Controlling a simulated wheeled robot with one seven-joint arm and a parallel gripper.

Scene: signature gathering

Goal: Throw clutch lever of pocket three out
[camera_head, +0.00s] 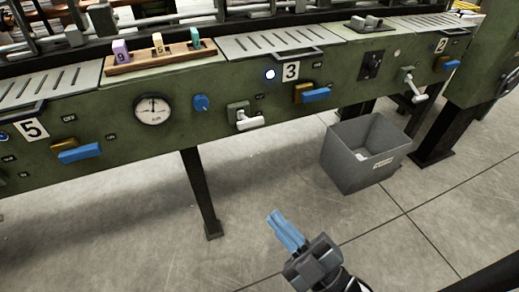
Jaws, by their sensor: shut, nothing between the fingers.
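Below the plate a blue handle (316,95) sticks out to the right of a brass block (302,92). Further left is a white-handled lever (250,122) on a grey-green bracket. The picture does not show which of the two is named clutch. My gripper (274,222) is low in the picture over the floor, its blue fingers together and empty. It is well below and apart from both levers.
A grey bin (362,152) stands on the floor at right, below the machine. A black machine leg (202,195) stands left of my gripper. Similar handles show by plates 5 (32,130) and 2 (440,45). A dial gauge (153,109) and blue knob (201,102) are at left.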

